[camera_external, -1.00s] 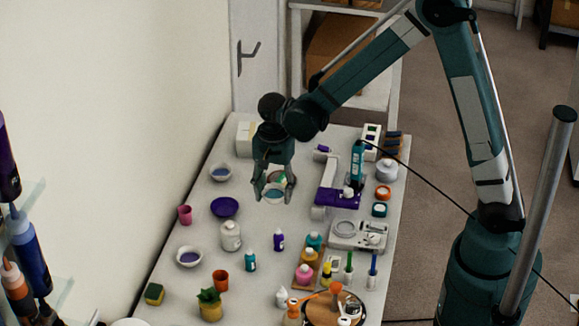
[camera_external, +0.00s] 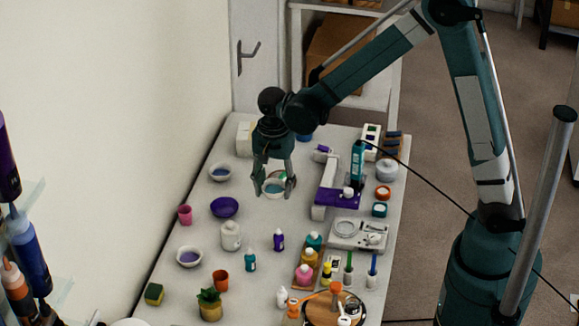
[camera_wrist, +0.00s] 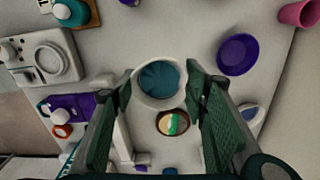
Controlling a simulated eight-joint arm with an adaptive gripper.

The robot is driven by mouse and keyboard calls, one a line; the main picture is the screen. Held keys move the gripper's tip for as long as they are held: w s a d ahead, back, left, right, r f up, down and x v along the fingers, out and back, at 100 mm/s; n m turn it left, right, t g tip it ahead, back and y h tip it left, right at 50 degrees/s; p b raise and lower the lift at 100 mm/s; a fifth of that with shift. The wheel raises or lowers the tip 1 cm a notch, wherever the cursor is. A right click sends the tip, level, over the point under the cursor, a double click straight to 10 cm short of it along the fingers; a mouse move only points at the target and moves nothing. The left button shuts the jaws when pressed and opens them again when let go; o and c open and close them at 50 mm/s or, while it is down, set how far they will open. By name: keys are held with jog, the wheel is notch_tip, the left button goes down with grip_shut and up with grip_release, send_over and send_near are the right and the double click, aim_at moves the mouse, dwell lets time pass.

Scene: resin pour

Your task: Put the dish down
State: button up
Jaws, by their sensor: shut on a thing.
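The dish is a small white round bowl with teal resin inside (camera_external: 273,187). It sits between the fingers of my gripper (camera_external: 274,188), which is shut on it, one finger at each side. In the wrist view the dish (camera_wrist: 139,92) is level, with its teal content facing me, between the two fingertips (camera_wrist: 158,88). The dish is over the far part of the white table (camera_external: 205,250). I cannot tell whether its underside touches the table.
A round multicoloured piece (camera_wrist: 173,123) shows close to the dish in the wrist view. A purple bowl (camera_external: 224,207) and a small white bowl (camera_external: 220,172) are to the left. A purple-based stand (camera_external: 338,198) with a teal bottle (camera_external: 357,165) is close on the right.

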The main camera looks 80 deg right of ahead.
jog(key=w+d+r+p, duration=0.1)
jog(key=w+d, duration=0.4)
jog(key=d, duration=0.6)
jog(key=w+d+r+p, duration=0.1)
jog(key=w+d+r, duration=0.3)
jog(key=d, duration=0.7)
jog(key=w+d+r+n+p, duration=0.1)
jog(key=w+d+r+p, duration=0.1)
jog(key=w+d, duration=0.5)
jog(key=d+r, duration=0.1)
jog(key=d, duration=0.4)
jog(key=shift+f, duration=0.1)
jog(key=shift+f+p, duration=0.35)
jog(key=shift+f, duration=2.75)
jog(key=shift+f, duration=1.9)
jog(key=shift+f, duration=0.1)
